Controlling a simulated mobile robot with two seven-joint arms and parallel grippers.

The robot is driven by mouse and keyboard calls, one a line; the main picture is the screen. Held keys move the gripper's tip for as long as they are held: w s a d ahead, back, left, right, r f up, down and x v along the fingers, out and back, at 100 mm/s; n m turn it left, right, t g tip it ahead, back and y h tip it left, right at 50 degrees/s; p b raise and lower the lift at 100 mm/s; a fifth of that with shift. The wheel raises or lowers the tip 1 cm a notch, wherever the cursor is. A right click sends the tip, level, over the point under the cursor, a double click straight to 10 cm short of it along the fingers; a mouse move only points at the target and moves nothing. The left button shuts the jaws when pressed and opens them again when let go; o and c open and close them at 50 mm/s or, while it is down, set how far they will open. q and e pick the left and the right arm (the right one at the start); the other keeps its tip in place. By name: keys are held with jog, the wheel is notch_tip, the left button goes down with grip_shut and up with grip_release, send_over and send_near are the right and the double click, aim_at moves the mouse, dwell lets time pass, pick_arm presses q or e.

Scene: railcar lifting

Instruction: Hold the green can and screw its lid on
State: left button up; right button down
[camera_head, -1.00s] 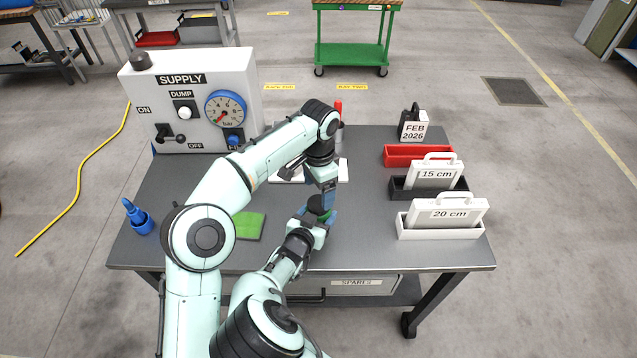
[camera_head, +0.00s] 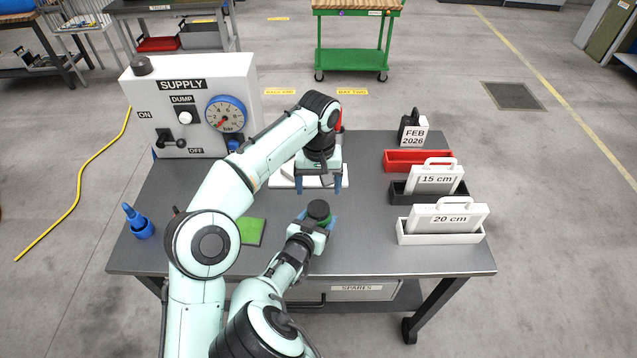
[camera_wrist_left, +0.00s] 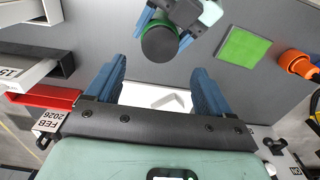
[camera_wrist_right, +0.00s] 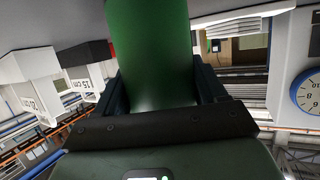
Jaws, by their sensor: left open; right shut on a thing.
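The green can (camera_head: 320,223) stands upright near the front middle of the table, with a dark round lid (camera_head: 318,208) on its top. In the left wrist view the dark lid (camera_wrist_left: 160,43) covers the can's top, with green showing around it. How tightly it is screwed I cannot tell. My right gripper (camera_head: 316,226) is shut around the can from the front; the can's green side (camera_wrist_right: 150,50) fills the middle of the right wrist view. My left gripper (camera_head: 319,187) is open and empty, pointing down, behind the can and apart from it.
A white tray (camera_head: 284,181) lies behind my left gripper. A green pad (camera_head: 251,231) lies left of the can. Red (camera_head: 403,160), black (camera_head: 400,190) and white (camera_head: 410,238) bins line the right side. The supply box (camera_head: 190,105) stands back left. Table right of the can is clear.

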aim_at(318, 208)
pick_arm(q)
jog(key=shift+f, duration=0.1)
jog(key=shift+f, duration=3.95)
jog(key=c, duration=1.1)
jog(key=m, duration=1.2)
jog(key=o, duration=1.1)
jog(key=shift+o, duration=0.2)
jog(key=shift+r, duration=0.1)
